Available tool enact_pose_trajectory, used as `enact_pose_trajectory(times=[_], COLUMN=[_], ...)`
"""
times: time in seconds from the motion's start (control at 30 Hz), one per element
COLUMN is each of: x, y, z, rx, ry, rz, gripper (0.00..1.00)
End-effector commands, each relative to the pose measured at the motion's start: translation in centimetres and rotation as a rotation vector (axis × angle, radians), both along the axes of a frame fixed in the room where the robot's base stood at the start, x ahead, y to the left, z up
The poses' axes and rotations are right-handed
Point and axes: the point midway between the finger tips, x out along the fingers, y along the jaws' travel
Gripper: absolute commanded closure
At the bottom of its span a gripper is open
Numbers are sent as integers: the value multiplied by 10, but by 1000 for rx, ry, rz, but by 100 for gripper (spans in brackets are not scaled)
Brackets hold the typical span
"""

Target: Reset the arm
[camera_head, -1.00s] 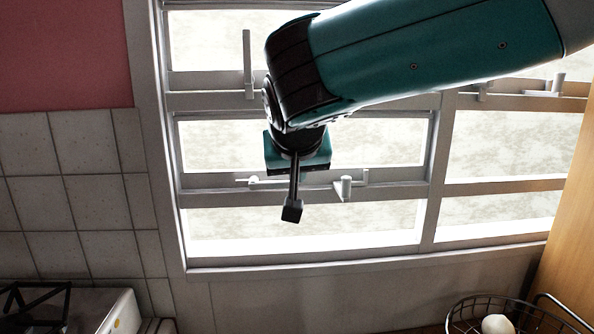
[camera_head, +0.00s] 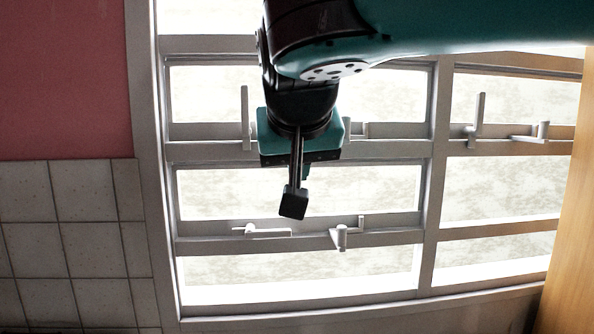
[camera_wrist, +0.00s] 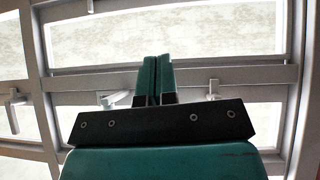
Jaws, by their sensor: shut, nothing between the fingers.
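My teal and black arm reaches in from the upper right of the head view. My gripper (camera_head: 293,203) hangs from it, pointing down in front of the window, with nothing held. In the wrist view the two teal fingers of my gripper (camera_wrist: 154,80) are together and empty, with window bars behind them.
A grey-framed window (camera_head: 430,190) with several latches fills the middle and right. Pink wall (camera_head: 62,80) and white tiles (camera_head: 70,235) are at the left. A wooden panel (camera_head: 570,240) stands at the right edge. Clear space shows below the gripper.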

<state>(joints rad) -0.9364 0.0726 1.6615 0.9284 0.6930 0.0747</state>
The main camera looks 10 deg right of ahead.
Motion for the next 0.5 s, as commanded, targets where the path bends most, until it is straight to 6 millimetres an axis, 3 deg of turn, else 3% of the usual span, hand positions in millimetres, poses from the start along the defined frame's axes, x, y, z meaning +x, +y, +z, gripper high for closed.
enact_pose_trajectory(times=[0.27, 0.4, 0.5], x=[1, -7, -32], y=[-7, -33, -56], z=[-9, -48, -91], rx=[-15, -53, -62], ry=[25, 134, 264], rz=[29, 151, 283], gripper=[100, 100, 100])
